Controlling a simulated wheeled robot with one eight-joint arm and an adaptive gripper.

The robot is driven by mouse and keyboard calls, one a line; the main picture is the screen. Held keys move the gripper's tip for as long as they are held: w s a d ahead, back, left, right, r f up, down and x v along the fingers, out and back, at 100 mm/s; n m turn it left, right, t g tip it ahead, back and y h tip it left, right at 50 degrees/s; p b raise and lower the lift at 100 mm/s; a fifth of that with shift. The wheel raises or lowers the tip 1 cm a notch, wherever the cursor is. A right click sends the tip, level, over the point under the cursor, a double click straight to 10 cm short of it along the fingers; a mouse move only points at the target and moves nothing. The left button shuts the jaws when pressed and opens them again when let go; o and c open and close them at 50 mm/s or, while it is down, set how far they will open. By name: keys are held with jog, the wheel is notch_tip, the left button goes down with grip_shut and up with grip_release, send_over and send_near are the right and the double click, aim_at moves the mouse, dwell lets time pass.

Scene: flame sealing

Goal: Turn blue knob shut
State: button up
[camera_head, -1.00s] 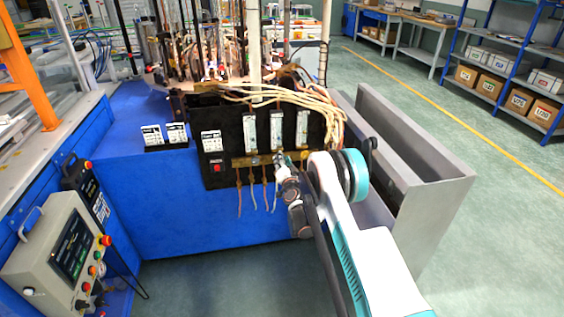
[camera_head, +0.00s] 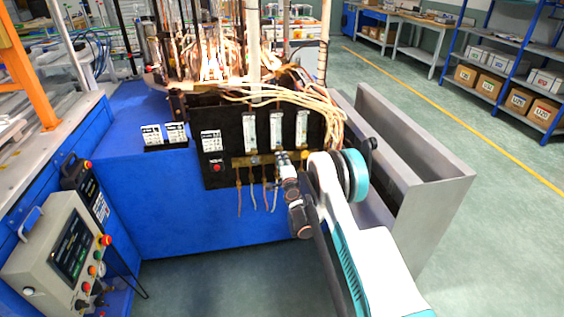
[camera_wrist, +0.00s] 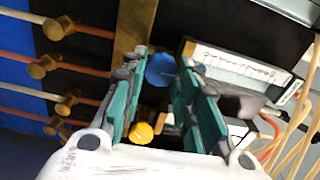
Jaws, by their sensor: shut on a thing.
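The blue knob (camera_wrist: 161,69) shows in the wrist view between my two green-padded fingers, in front of the black panel (camera_wrist: 196,20). My gripper (camera_wrist: 164,76) is shut on it. A yellow knob (camera_wrist: 141,132) sits nearer the palm, also between the fingers but lower in the picture. In the head view my gripper (camera_head: 283,158) is at the right part of the brass bar (camera_head: 240,162) on the panel's front. There the gripper hides the blue knob, so its turned angle cannot be told.
Clear flow meters (camera_head: 249,132) stand above the brass bar, and thin hoses (camera_head: 239,195) hang below it. Pale tubes (camera_head: 290,96) run over the panel's top. A grey metal trough (camera_head: 440,185) stands close right of my arm.

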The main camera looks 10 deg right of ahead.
jog(key=shift+d+m, duration=0.1)
jog(key=shift+m, duration=0.2)
jog(key=o, duration=1.1)
jog(key=shift+c, duration=0.2)
jog(key=s, duration=0.7)
jog(key=shift+s, duration=0.3)
